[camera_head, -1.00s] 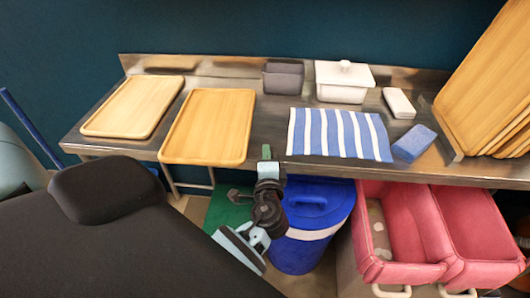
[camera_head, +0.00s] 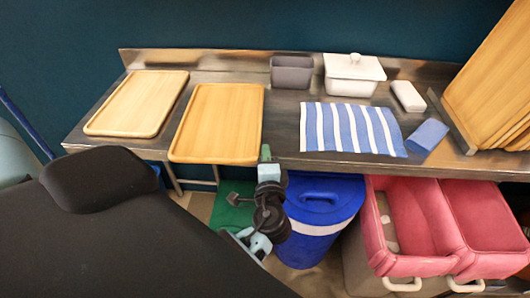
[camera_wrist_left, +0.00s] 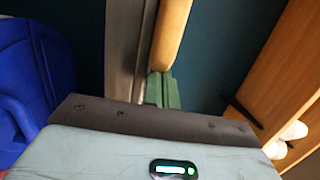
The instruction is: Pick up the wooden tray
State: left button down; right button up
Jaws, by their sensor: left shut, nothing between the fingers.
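Two light wooden trays lie flat on the steel counter, a left one (camera_head: 137,103) and a nearer one (camera_head: 217,122) whose front edge is at the counter's front edge. My left gripper (camera_head: 265,152) is shut and empty, with green fingers, just beside the right front corner of the nearer tray. In the left wrist view the shut fingers (camera_wrist_left: 160,88) point at a wooden edge (camera_wrist_left: 172,35), apparently that tray's. I cannot tell whether they touch it. My right gripper is not in view.
A grey bin (camera_head: 291,72), a white lidded box (camera_head: 351,76), a striped cloth (camera_head: 350,128) and a blue sponge (camera_head: 428,135) are on the counter. More wooden boards (camera_head: 500,75) lean at the right. A blue barrel (camera_head: 318,205) and red bins (camera_head: 400,225) stand below.

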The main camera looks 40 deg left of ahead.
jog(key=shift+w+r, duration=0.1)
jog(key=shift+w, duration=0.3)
pick_arm(q)
jog(key=shift+s+a, duration=0.3)
jog(key=shift+s, duration=0.25)
jog(key=shift+s+a, duration=0.3)
jog(key=shift+s, duration=0.2)
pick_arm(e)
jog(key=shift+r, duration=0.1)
pick_arm(q)
jog(key=shift+w, duration=0.15)
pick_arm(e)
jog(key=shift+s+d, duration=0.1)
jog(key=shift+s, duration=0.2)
